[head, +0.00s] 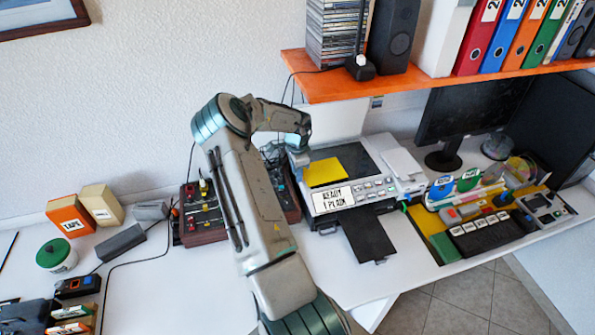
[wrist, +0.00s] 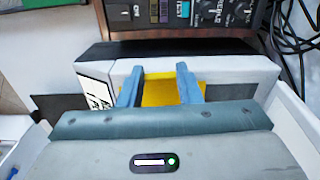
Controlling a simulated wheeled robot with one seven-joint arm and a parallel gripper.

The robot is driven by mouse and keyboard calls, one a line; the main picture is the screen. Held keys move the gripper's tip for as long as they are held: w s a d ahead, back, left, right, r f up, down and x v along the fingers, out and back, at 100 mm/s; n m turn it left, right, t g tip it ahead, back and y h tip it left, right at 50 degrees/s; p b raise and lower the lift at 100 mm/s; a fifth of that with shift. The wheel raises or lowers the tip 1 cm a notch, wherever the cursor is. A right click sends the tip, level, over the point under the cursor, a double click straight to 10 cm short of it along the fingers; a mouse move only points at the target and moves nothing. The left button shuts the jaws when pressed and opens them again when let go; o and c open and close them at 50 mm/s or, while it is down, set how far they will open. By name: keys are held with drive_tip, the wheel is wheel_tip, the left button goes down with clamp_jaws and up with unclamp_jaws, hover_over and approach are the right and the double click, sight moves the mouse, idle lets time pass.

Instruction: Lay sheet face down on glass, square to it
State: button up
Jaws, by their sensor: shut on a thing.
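The yellow sheet (head: 325,172) is at the left front part of the dark scanner glass (head: 362,160) in the head view. Its skew and any gap to the glass are hard to tell. The scanner lid (head: 340,118) stands open behind the glass. My gripper (head: 301,160) is at the sheet's left side, partly hidden by my own arm. In the wrist view my gripper (wrist: 159,88) has blue fingers, with the yellow sheet (wrist: 160,93) showing between them; it is shut on the sheet. The side facing up is plain yellow. Most of the glass is hidden in the wrist view.
The printer's display (head: 333,199) reads READY, 1 PLAIN. A black tray (head: 367,235) juts out at its front. A mixer (head: 204,212) stands close on the left, a desk organiser (head: 480,215) on the right. An orange shelf (head: 430,80) hangs above and behind.

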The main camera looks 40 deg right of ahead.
drive_tip(key=shift+f+b, duration=0.4)
drive_tip(key=shift+f, duration=0.05)
drive_tip(key=o, duration=1)
drive_tip(key=shift+o, duration=0.2)
wheel_tip(320, 180, up, 8)
drive_tip(key=shift+f+b, duration=0.25)
drive_tip(key=shift+b, duration=1)
